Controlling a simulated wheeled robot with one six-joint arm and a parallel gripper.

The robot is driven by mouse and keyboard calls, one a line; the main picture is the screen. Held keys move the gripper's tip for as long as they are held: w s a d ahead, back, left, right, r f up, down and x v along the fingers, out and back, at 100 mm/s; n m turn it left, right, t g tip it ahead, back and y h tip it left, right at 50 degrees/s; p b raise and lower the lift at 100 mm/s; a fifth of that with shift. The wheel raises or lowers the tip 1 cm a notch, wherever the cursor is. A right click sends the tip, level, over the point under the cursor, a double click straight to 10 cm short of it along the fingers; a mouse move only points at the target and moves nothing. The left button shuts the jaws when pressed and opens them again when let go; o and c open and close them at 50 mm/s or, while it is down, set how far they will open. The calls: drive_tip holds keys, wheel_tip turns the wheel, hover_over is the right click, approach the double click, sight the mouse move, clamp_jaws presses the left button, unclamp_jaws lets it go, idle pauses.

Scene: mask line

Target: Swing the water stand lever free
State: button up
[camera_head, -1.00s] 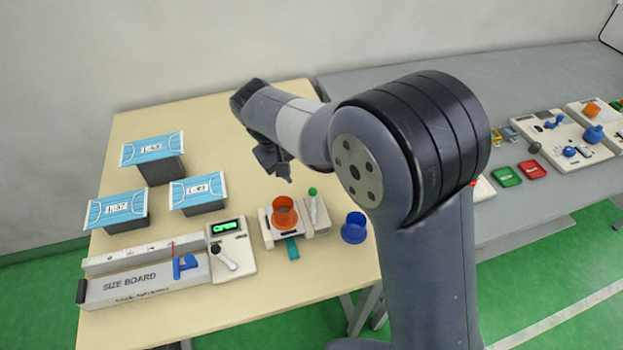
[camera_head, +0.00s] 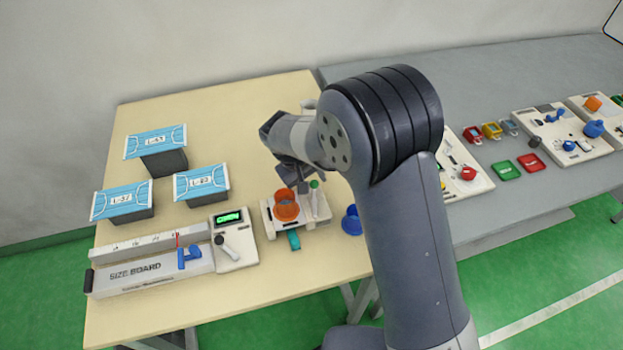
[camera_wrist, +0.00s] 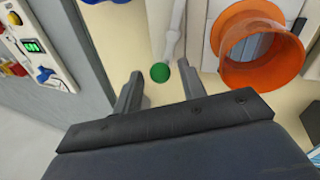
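The water stand (camera_head: 268,226) is a white block on the wooden table, holding an orange cup (camera_head: 287,205). Its lever (camera_head: 314,203) is a white rod with a green ball at its top, just right of the cup. In the wrist view the green ball (camera_wrist: 160,72) lies between the lines of my two fingers, near their tips, with the white rod behind it. My gripper (camera_wrist: 161,78) is open and empty. In the head view my gripper (camera_head: 297,185) hangs just above and behind the stand, close to the ball. I cannot tell whether a finger touches it.
A blue cup (camera_head: 351,221) stands right of the stand, partly hidden by my arm. The size board (camera_head: 150,277) and a panel with a green display (camera_head: 235,240) are left. Mask-topped blocks (camera_head: 201,183) stand farther back. A grey table (camera_head: 460,75) adjoins on the right.

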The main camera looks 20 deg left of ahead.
clamp_jaws()
drive_tip(key=shift+s+a+f+n+b, duration=0.1)
drive_tip(key=shift+a+n+b, duration=0.1)
drive_tip(key=shift+n+b, duration=0.55)
drive_tip(key=shift+s+a+n+t+y, duration=0.15)
drive_tip(key=shift+n+t+y, duration=0.25)
drive_tip(key=shift+n, duration=0.45)
drive_tip(key=shift+o, duration=0.5)
unclamp_jaws()
drive_tip(key=shift+r, duration=0.25)
drive_tip(key=b+v, duration=0.1)
drive_tip(key=v, duration=0.9)
drive_tip(key=shift+r+b, duration=0.3)
drive_tip(key=shift+b, duration=0.1)
drive_tip(key=shift+s, duration=0.1)
